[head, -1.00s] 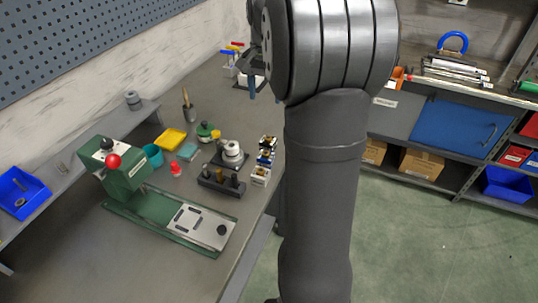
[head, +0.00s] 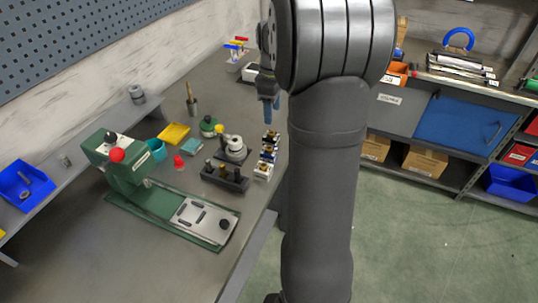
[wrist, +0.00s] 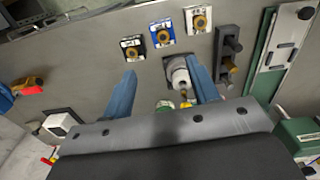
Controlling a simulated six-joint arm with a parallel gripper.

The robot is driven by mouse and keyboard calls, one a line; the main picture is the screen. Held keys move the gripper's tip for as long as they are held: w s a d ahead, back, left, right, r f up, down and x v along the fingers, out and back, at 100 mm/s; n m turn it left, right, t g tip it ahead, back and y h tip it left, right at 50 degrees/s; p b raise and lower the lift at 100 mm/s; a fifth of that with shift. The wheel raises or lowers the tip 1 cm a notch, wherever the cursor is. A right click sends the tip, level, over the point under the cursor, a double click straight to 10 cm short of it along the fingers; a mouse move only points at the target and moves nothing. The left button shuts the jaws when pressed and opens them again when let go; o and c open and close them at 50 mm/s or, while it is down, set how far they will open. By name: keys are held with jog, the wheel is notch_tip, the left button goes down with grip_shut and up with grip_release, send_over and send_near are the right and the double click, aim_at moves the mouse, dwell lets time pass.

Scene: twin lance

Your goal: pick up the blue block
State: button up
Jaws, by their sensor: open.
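The blue block (wrist: 163,33) shows in the wrist view as the middle of three small blocks in a row, with a brass-coloured round piece on top. In the head view the blue block (head: 268,153) is in the row near the bench's right edge. My gripper (wrist: 161,68) has two blue fingers spread apart with nothing gripped. In the wrist view the block lies beyond the fingertips, roughly in line with the gap. In the head view my gripper (head: 271,112) hangs above and behind the row, partly hidden by my arm.
A dark block (wrist: 132,46) and a white block (wrist: 198,18) flank it closely. A grey round fixture (head: 234,148) and a dark holder with pegs (head: 225,178) stand left of the row. A green press (head: 125,170) is farther left. The bench's right edge is close.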

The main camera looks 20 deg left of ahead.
aim_at(269, 148)
notch_tip(269, 148, down, 12)
jog(key=shift+r, duration=0.15)
jog(key=shift+s+a+f, duration=0.1)
jog(key=shift+a+f, duration=0.05)
jog(key=shift+f, duration=0.75)
jog(key=shift+s+a+f, duration=0.1)
jog(key=shift+a+f, duration=0.05)
jog(key=shift+f, duration=0.75)
jog(key=shift+s+a+f, duration=0.1)
jog(key=shift+a+f, duration=0.05)
jog(key=shift+f, duration=0.75)
jog(key=shift+c, duration=0.2)
jog(key=shift+w, duration=0.1)
jog(key=c, duration=0.9)
jog(key=shift+o, duration=0.2)
jog(key=shift+r, duration=0.15)
